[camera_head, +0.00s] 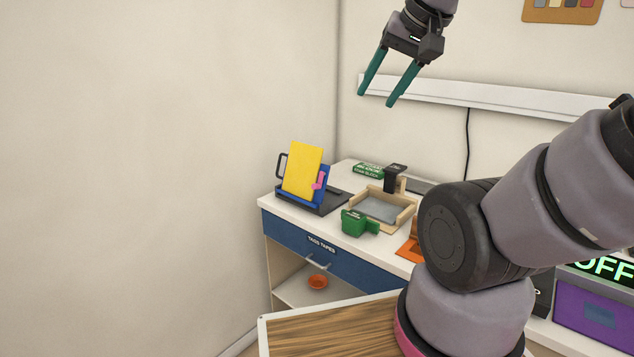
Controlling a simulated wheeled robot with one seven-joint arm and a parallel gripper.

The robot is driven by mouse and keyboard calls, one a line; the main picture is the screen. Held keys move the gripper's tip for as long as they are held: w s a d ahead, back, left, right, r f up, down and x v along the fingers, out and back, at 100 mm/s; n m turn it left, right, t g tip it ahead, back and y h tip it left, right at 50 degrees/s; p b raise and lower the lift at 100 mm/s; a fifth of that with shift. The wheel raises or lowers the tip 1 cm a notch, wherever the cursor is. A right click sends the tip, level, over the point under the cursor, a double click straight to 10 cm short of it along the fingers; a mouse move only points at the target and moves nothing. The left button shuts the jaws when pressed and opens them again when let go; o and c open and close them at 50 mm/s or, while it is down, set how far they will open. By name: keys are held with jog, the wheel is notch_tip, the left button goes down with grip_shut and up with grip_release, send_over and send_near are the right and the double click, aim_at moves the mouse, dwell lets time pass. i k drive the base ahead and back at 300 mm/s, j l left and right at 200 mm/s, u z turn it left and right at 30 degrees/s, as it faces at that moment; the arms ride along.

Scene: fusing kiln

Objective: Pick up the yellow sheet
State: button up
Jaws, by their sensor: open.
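The yellow sheet (302,171) stands nearly upright, leaning in a dark rack (322,204) at the left end of the white counter. A blue sheet (322,187) shows behind its right edge, with a small pink piece (319,181) beside it. My gripper (376,99) is open and empty. Its two teal fingers point down, high above the counter and to the right of the yellow sheet, well apart from it.
A wooden tray (405,222) with a grey inside, a green container (355,223) and a green box (368,170) share the counter. An orange bowl (318,282) sits on the shelf below the blue drawer (345,263). The wall closes off the left.

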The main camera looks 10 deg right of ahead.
aim_at(304, 160)
jog(key=i+j, duration=0.45)
jog(key=j, duration=0.25)
jog(key=i+j, duration=0.25)
jog(key=j, duration=0.15)
jog(key=l+z, duration=0.05)
